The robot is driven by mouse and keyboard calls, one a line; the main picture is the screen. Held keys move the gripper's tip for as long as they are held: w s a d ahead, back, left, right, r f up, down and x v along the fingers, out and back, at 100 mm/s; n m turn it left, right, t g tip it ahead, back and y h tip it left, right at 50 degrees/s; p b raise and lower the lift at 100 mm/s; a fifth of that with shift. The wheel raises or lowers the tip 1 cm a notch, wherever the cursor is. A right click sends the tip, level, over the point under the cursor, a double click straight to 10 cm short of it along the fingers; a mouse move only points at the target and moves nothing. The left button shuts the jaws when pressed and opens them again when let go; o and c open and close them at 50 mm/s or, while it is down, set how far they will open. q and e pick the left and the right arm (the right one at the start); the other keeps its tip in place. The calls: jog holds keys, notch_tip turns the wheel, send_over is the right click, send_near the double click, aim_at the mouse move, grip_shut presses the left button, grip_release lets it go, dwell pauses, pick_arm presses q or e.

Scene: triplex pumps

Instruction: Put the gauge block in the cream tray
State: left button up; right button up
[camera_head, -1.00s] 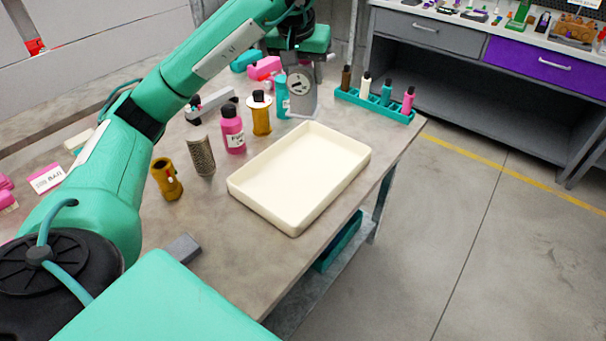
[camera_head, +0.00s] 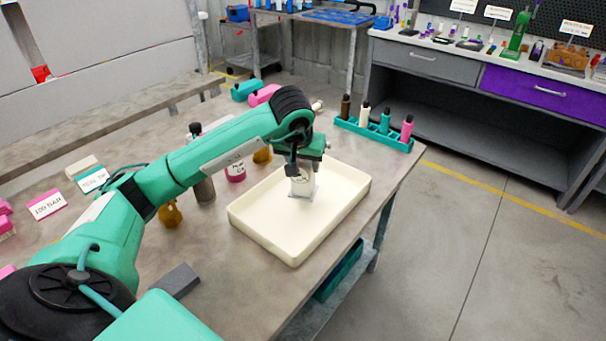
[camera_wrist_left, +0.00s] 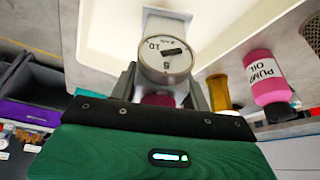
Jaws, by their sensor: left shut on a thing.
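The cream tray (camera_head: 262,216) lies on the table, and its interior also shows in the left wrist view (camera_wrist_left: 105,40). My left gripper (camera_head: 302,165) points down over the far part of the tray and is shut on the gauge block (camera_head: 303,184). In the left wrist view the gauge block (camera_wrist_left: 167,58) shows a round white dial face and a grey body between the fingers. Its lower end is within the tray's outline; I cannot tell whether it touches the tray floor. My right gripper is not in view.
A pink pump oil bottle (camera_wrist_left: 268,80) and an amber bottle (camera_wrist_left: 219,92) stand beside the tray. A teal rack (camera_head: 372,133) with several small bottles is at the table's far right corner. A grey block (camera_head: 178,280) lies near the front edge. My left arm covers part of the table.

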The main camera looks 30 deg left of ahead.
pick_arm(q)
jog(key=shift+f, duration=1.85)
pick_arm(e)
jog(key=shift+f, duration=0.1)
pick_arm(q)
jog(key=shift+f, duration=0.1)
jog(key=o, duration=1.3)
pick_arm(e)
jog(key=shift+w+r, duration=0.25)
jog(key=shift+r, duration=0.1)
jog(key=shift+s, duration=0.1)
pick_arm(q)
jog(key=v, duration=1.2)
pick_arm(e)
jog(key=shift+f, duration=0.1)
